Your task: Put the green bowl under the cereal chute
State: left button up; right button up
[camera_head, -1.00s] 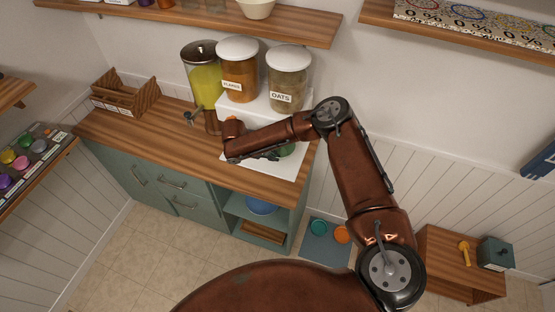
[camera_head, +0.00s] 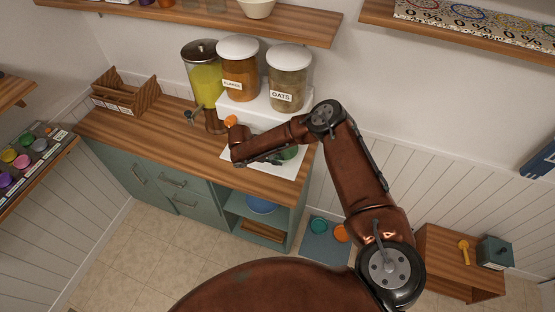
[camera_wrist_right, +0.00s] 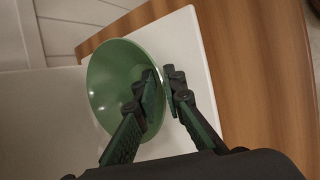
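The green bowl (camera_head: 289,153) is on the white board at the counter's right end, partly hidden by my right arm. In the right wrist view the green bowl (camera_wrist_right: 112,88) has its open side facing the camera. In the head view the right gripper (camera_head: 272,158) is partly hidden under my forearm. The cereal dispensers, a flakes jar (camera_head: 240,72) and an oats jar (camera_head: 288,80), stand on a white stand (camera_head: 262,106). My arm hides the lower front, so I cannot make out the chute.
An orange knob (camera_head: 231,120) is close to my wrist. A yellow drink dispenser (camera_head: 204,82) stands left of the jars. A wooden box (camera_head: 125,95) is at the counter's far left. The wooden counter (camera_head: 160,135) between is clear. A blue bowl (camera_head: 262,205) is on the shelf below.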

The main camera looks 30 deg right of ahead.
jog(key=shift+o, duration=1.3)
jog(key=shift+r, duration=0.3)
jog(key=v, duration=1.1)
jog(key=shift+a+r, duration=0.3)
jog(key=shift+a, duration=0.05)
